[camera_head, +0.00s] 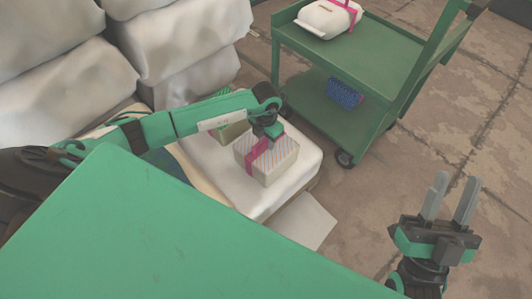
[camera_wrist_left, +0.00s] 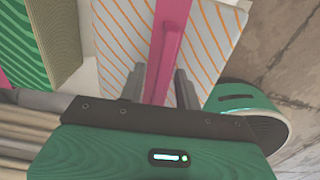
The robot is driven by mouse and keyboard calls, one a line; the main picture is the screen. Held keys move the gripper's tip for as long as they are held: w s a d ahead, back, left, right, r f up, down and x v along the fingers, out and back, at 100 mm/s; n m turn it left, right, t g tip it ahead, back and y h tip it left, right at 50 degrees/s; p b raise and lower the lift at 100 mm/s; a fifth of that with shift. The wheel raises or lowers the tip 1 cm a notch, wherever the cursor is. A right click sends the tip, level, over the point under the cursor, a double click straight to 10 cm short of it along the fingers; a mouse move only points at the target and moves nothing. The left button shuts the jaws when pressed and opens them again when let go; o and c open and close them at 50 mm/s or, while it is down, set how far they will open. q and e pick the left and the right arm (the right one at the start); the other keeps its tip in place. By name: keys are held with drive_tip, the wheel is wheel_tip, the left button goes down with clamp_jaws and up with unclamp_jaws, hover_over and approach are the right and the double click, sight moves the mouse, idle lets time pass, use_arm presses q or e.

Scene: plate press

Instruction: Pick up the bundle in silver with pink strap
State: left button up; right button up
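A pale, silvery bundle with thin diagonal stripes and a pink strap (camera_head: 280,168) sits on the white padded surface. It also fills the middle of the left wrist view (camera_wrist_left: 120,40). My left gripper (camera_head: 262,143) is at the top of this bundle. In the left wrist view my left gripper's fingers (camera_wrist_left: 158,88) stand apart, one on each side of the pink strap. I cannot tell whether they touch the strap. My right gripper (camera_head: 457,182) is open and empty over the floor at the right.
A green striped bundle (camera_wrist_left: 35,40) lies close to the left of the silvery one. A green cart (camera_head: 385,50) stands behind, with a white pink-strapped bundle (camera_head: 325,18) on top and a blue bundle (camera_head: 345,94) below. Large white sacks (camera_head: 180,40) are stacked at back left.

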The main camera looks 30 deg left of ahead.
use_arm(q)
clamp_jaws()
drive_tip(key=shift+r, duration=0.1)
idle(1.1)
